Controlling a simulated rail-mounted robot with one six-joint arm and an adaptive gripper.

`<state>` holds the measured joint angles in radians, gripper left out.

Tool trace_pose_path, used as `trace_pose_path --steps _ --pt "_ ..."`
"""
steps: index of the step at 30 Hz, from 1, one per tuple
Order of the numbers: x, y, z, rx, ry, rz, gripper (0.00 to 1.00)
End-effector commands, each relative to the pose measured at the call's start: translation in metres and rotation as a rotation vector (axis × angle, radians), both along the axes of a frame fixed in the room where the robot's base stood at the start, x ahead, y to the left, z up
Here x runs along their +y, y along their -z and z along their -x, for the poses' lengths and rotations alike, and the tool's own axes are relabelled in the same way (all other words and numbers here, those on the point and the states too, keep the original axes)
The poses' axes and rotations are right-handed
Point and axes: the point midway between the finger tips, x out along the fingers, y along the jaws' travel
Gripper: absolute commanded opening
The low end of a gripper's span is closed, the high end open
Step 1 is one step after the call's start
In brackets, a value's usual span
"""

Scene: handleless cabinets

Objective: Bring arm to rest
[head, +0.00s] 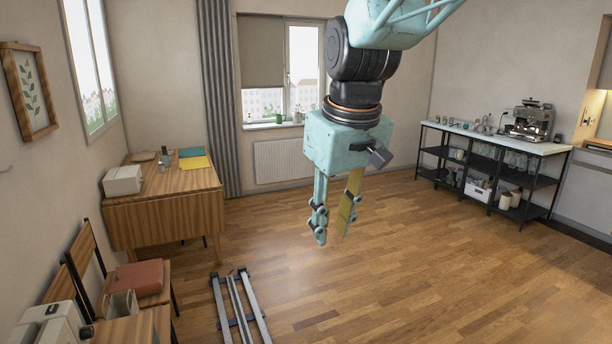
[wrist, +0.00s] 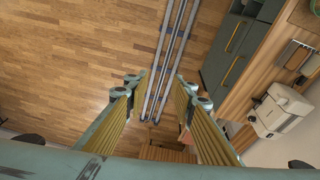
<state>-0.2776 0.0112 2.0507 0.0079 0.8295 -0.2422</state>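My gripper (head: 333,238) hangs from the arm in the upper middle of the head view, pointing down over the wooden floor. Its two fingers are apart with nothing between them. In the wrist view the two fingers (wrist: 152,100) also stand apart, with yellowish inner pads, and only the floor and rails show between them. No object is held. The upper arm runs out of the top of the head view.
The floor rails (head: 240,308) lie at the lower middle. A wooden table (head: 165,215) and a chair (head: 85,250) stand at left. A black shelf unit (head: 490,172) with a coffee machine (head: 528,121) stands at right. The middle floor is clear.

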Motion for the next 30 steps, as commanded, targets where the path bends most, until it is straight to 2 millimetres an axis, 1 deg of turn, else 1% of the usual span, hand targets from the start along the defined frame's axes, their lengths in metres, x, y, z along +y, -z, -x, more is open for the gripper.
trace_pose_path --steps 1,6,15,22,30 --pt "-0.007 -0.004 0.008 -0.003 0.014 -0.002 0.23" --pt "-0.029 -0.013 0.035 -0.011 0.061 -0.010 0.23" --pt "-0.064 -0.023 0.085 -0.023 0.144 -0.021 0.23" --pt "-0.088 -0.027 0.124 -0.033 0.209 -0.031 0.23" --pt "-0.112 -0.026 0.171 -0.046 0.283 -0.043 0.23"
